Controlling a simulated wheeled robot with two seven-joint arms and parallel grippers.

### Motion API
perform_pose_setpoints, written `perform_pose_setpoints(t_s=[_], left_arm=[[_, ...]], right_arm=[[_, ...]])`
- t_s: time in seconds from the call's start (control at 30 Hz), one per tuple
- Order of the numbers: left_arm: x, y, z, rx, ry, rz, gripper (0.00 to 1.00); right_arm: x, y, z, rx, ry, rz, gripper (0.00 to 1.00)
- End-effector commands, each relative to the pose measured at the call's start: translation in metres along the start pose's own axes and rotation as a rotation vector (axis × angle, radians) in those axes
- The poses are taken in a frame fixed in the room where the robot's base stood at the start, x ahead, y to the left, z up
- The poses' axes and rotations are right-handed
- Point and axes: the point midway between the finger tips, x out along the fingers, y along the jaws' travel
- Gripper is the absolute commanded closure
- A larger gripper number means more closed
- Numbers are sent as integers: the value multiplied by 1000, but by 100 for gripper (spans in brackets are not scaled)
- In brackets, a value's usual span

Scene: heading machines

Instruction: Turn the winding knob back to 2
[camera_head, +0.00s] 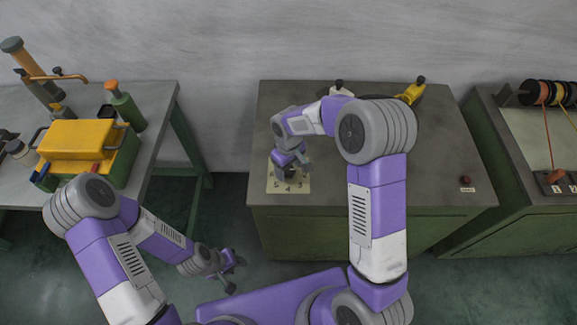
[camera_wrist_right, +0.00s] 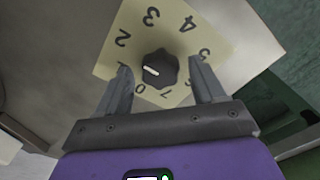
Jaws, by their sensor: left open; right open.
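The dark winding knob (camera_wrist_right: 160,70) sits on a pale square dial plate (camera_wrist_right: 184,40) with printed numbers around it. Its white mark points left, roughly towards the 1, which is partly hidden at a finger. The 2 and 3 are further up on the left. My right gripper (camera_wrist_right: 160,75) is open, with one finger on each side of the knob in the picture; I see no clear contact. In the head view the right gripper (camera_head: 290,166) is over the plate (camera_head: 289,186) and hides the knob. My left gripper (camera_head: 232,267) is open and empty, low over the floor.
The plate lies at the front left of a green cabinet's grey top (camera_head: 425,150). A yellow part (camera_head: 411,92) stands at its back edge and a red button (camera_head: 466,181) at its right. A yellow-and-green machine (camera_head: 84,147) stands on the left table. Coloured spools (camera_head: 550,93) are at right.

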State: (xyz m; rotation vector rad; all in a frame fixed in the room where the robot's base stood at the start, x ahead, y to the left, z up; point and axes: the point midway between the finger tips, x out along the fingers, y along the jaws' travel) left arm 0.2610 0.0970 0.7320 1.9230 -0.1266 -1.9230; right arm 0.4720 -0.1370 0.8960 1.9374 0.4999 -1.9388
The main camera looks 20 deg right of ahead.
Motion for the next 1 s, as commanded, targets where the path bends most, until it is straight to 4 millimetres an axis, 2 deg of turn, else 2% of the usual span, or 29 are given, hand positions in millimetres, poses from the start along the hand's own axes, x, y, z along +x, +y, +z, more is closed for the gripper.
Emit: perform_pose_setpoints(t_s=[0.33, 0.5, 1.0], left_arm=[[-9, 3, 0, 0, 0, 0, 57], [-11, 4, 0, 0, 0, 0, 57], [-11, 4, 0, 0, 0, 0, 57]], right_arm=[[-54, 0, -1, 0, 6, 1, 31], [-72, 0, 0, 0, 3, 1, 31], [-75, 0, 0, 0, 1, 0, 31]])
